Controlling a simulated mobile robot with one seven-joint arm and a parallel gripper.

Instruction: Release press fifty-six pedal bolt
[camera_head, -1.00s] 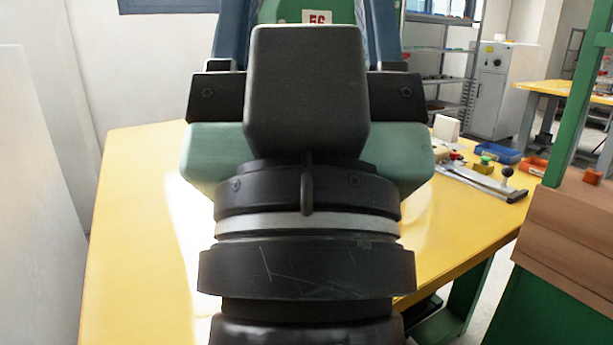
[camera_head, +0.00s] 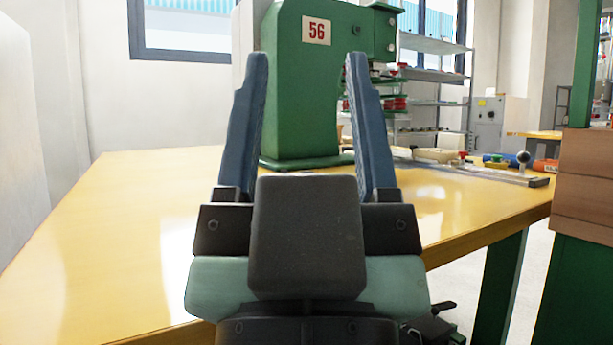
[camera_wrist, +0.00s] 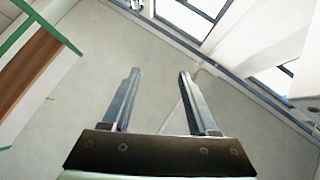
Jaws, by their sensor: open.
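The green press (camera_head: 300,110) with a red "56" sign (camera_head: 316,31) stands on the yellow table (camera_head: 110,220), beyond my gripper. My gripper (camera_head: 305,57) is open and empty, its two blue fingers spread apart and pointing up in the head view. In the wrist view my gripper (camera_wrist: 160,72) has only floor and wall between and beyond its fingers. A dark mechanism (camera_head: 435,328) shows low at the right, by the table's near edge. I cannot tell whether it is the pedal, and I cannot make out the bolt.
A metal bar with a dark knob (camera_head: 523,157) and small coloured parts lie along the table's right side. A green post with wooden panels (camera_head: 585,190) stands at the right. A shelf rack (camera_head: 430,85) and grey cabinet (camera_head: 488,120) are behind. The table's left part is clear.

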